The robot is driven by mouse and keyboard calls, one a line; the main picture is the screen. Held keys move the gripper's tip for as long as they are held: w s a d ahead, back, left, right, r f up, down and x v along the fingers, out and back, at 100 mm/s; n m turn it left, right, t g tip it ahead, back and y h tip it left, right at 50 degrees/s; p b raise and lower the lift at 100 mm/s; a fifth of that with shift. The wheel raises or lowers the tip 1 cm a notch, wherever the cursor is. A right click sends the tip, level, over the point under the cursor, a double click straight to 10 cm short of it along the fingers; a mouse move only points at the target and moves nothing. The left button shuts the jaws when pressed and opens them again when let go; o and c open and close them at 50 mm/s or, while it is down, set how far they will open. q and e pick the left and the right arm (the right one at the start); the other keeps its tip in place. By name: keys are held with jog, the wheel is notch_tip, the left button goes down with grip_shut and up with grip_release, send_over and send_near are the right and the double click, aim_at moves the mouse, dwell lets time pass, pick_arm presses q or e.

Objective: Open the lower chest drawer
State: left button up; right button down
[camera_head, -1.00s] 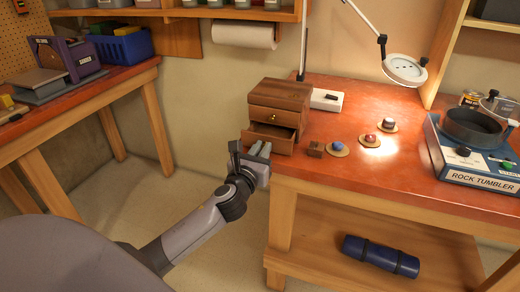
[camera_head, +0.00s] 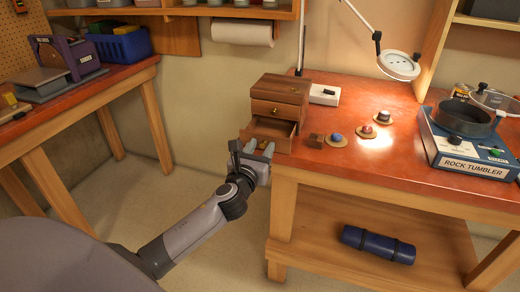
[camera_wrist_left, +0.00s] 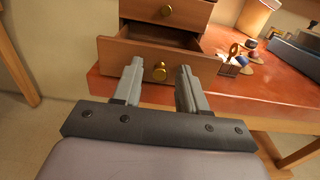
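The small wooden chest (camera_head: 281,87) stands at the left end of the red-topped bench. Its upper drawer (camera_head: 273,110) is shut. Its lower drawer (camera_head: 268,131) is pulled partway out, with its dark inside showing. In the left wrist view, the lower drawer front (camera_wrist_left: 115,58) carries a round brass knob (camera_wrist_left: 160,72). My left gripper (camera_head: 260,147) is in front of this drawer. In the wrist view, my left gripper's fingers (camera_wrist_left: 160,78) are apart, one on each side of the knob, with gaps between. My right gripper is not in view.
On the bench (camera_head: 340,170), a small brown block (camera_head: 316,141) and several stones on round coasters (camera_head: 337,140) lie right of the chest. A rock tumbler (camera_head: 470,145) is farther right. A blue roll (camera_head: 378,245) lies on the lower shelf. Floor between benches is clear.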

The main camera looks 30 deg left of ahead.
pick_arm(q)
jog(key=v, duration=0.7)
dwell(0.4)
dwell(0.4)
jog(key=s+d+f+n+g+h, duration=0.3)
jog(key=s+d+f+n, duration=0.2)
jog(key=s+f+n, duration=0.5)
jog(key=s+d+f+n+g+h, duration=0.3)
jog(key=s+d+f+n, duration=0.3)
jog(key=n, duration=1.5)
jog(key=s+f+g, duration=0.1)
jog(key=s+f, duration=0.4)
jog(key=f, duration=0.1)
jog(key=shift+s+d+h, duration=0.15)
jog(key=shift+d+h, duration=0.1)
jog(key=shift+h, duration=0.05)
